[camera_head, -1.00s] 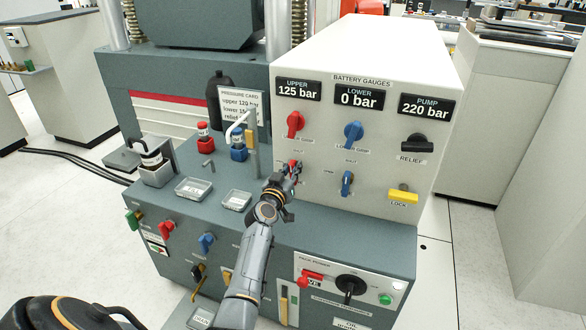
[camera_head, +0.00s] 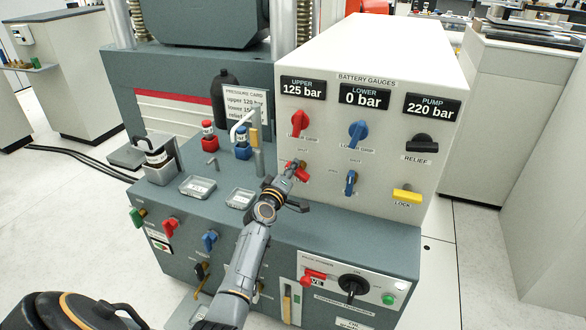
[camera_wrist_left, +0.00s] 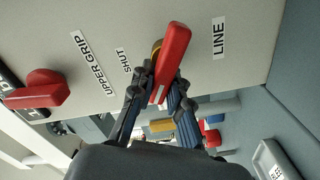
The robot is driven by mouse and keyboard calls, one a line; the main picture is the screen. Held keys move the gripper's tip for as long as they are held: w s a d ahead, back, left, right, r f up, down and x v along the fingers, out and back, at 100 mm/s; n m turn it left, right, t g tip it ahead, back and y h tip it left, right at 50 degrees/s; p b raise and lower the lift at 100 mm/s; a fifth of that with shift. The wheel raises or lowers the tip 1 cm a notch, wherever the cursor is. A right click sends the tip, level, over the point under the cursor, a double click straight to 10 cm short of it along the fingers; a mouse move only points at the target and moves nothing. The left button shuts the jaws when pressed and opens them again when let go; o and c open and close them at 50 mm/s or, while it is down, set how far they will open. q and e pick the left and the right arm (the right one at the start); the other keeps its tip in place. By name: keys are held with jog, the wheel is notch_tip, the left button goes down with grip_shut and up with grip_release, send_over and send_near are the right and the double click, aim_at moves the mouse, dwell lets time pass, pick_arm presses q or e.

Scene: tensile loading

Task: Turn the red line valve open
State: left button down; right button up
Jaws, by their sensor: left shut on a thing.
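The red line valve (camera_head: 301,173) is a lever handle on the lower left of the white gauge panel. In the head view it slants down to the right. In the left wrist view the red handle (camera_wrist_left: 174,55) lies between the "SHUT" and "LINE" labels, near the fingertips. My left gripper (camera_head: 290,170) is shut on the handle at the panel face. In the left wrist view its fingers (camera_wrist_left: 161,88) lie on both sides of the handle's lower end. The handle's pivot is partly hidden. My right gripper is not in view.
The red upper grip valve (camera_head: 299,124) is above, and blue valves (camera_head: 357,132) are to the right. Gauges on the white panel (camera_head: 440,175) read 125, 0 and 220 bar. Small trays (camera_head: 197,187) and red and blue fittings stand on the bench top to the left.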

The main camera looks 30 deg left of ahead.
pick_arm(q)
jog(key=n, duration=0.3)
jog(key=shift+a+f, duration=0.15)
jog(key=shift+f, duration=0.15)
jog(key=shift+f+n, duration=0.1)
jog(key=shift+n, duration=1)
jog(key=shift+f+n, duration=0.1)
jog(key=shift+n, duration=0.4)
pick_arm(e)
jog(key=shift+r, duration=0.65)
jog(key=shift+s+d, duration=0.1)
pick_arm(q)
jog(key=c, duration=1.3)
grip_release()
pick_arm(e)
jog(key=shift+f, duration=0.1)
pick_arm(q)
jog(key=shift+s, duration=0.15)
